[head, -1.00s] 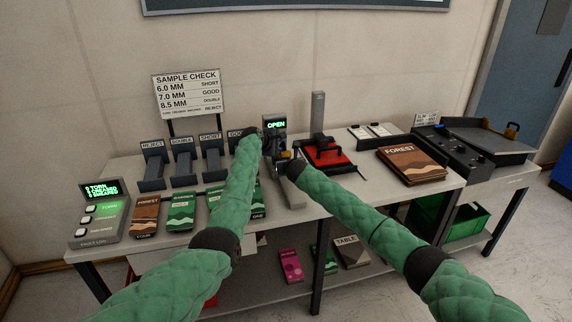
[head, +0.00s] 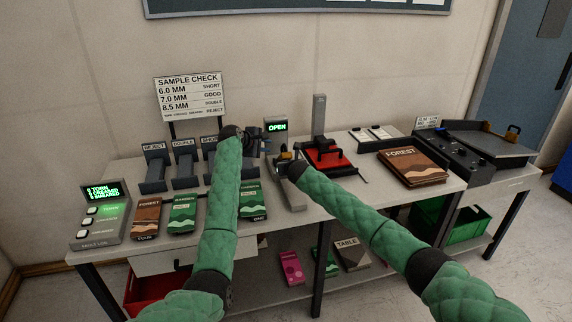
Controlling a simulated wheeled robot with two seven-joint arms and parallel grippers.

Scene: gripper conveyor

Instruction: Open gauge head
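The gauge (head: 291,197) stands on the table in the middle of the head view. Its small screen (head: 277,126) reads OPEN in green. My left gripper (head: 262,141) is just left of the gauge's upper part, apart from the screen; it is small and dark, and its finger gap is unclear. My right gripper (head: 286,158) is low at the gauge, in front of its column; its fingertips are partly hidden by my arm and blend with the gauge parts.
Slots marked REJECT (head: 153,172), DOUBLE and SHORT stand behind my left arm. A red-and-black press (head: 328,156) is right of the gauge. Booklets (head: 146,214) line the front left edge; a brown FOREST stack (head: 413,165) lies at right. A counter box (head: 98,215) stands at far left.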

